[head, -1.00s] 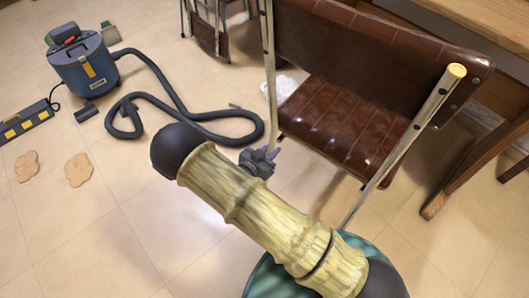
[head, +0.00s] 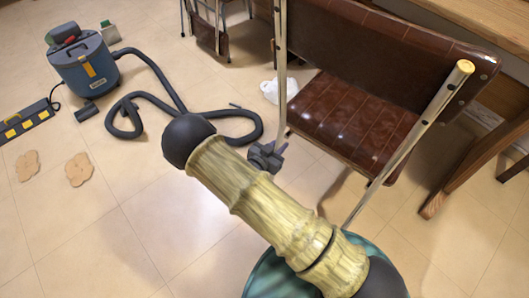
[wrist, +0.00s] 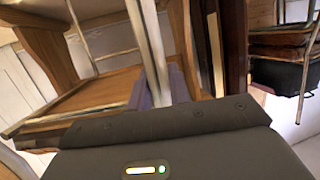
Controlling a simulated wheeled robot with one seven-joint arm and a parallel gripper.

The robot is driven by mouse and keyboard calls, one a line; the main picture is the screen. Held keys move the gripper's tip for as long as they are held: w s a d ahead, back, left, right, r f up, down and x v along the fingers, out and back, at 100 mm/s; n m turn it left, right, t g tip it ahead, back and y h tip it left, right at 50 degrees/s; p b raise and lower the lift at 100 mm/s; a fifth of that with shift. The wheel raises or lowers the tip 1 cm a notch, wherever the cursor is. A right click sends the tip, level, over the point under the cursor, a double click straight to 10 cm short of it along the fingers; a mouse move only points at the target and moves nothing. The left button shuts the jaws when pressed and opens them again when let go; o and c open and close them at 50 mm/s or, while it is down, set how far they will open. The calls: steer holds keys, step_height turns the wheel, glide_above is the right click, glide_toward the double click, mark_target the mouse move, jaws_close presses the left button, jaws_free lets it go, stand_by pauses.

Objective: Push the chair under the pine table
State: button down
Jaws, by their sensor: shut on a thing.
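The chair (head: 352,112) has a brown padded seat and backrest and pale metal posts. It stands at the right in the head view, its backrest toward me. The wooden table (head: 482,22) is at the upper right, behind the backrest. Its slanted leg (head: 462,178) stands right of the chair. My gripper (head: 277,150) is low at the chair's left metal post. In the wrist view, my gripper's purple fingers (wrist: 160,88) are shut around a metal post (wrist: 150,45). The backrest hides part of the seat and how far it reaches under the table.
A blue vacuum cleaner (head: 85,65) with a dark looping hose (head: 165,82) lies left of my arm. A black and yellow strip (head: 22,122) and two tan patches (head: 79,169) are at the far left. Another chair (head: 208,30) stands at the back. The front-left floor is clear.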

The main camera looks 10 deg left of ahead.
steer(key=shift+w+d+r, duration=0.1)
steer(key=shift+w+d, duration=0.65)
steer(key=shift+d, duration=0.25)
steer(key=shift+w+d+r, duration=0.1)
steer(key=shift+w+d, duration=0.65)
steer(key=shift+d, duration=0.35)
steer(key=shift+w+d+p, duration=0.35)
steer(key=shift+w+d, duration=1.35)
steer(key=shift+d, duration=0.3)
steer(key=w+d, duration=0.3)
steer(key=d, duration=0.1)
steer(key=shift+w, duration=0.15)
steer(key=c, duration=1.1)
jaws_free()
steer(key=shift+a+f, duration=0.1)
steer(key=shift+o, duration=0.5)
steer(key=shift+a, duration=0.1)
